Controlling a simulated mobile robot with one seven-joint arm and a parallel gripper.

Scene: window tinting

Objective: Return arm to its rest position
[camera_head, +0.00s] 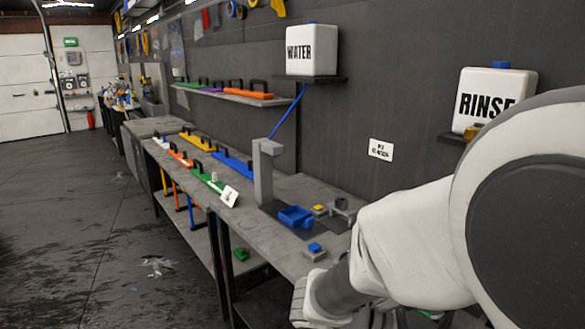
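My white arm fills the right side and lower right of the head view. It bends down toward the bottom edge, with a dark joint and a white link low in the picture. My gripper is not in view, so its fingers and anything in them cannot be seen. The arm hides the right end of the workbench (292,257). A small grey block with a blue top (314,251) sits at the bench's front edge, close to the left of my arm in the picture.
A blue tray (295,216) and a grey post (264,172) stand on the bench. Colored long-handled tools (207,180) lie farther back. WATER (312,50) and RINSE (493,98) jugs sit on wall shelves, the latter partly behind my arm. Open floor (85,220) lies left.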

